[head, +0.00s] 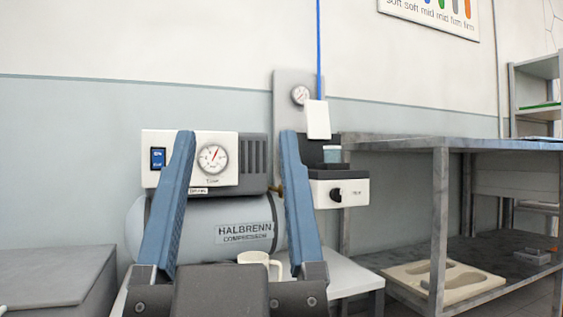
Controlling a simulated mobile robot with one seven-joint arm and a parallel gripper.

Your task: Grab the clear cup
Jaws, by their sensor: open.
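My gripper (237,138) fills the lower middle of the head view, its two blue fingers spread wide with nothing between them. A small bluish, see-through piece (332,154) sits in the dark recess of a small white and black unit (340,190), just right of my right finger. It may be the clear cup, but it is too small to be sure. A cream-white mug (257,258) stands low behind my gripper, between the fingers, partly hidden by the gripper's body.
A grey Halbrenn compressor (245,234) with a gauge box (205,158) stands behind the fingers. A metal workbench (440,143) is at right, with a beige slab (445,283) on its lower shelf. A grey box (55,275) is at left. A blue hose (319,50) hangs above the unit.

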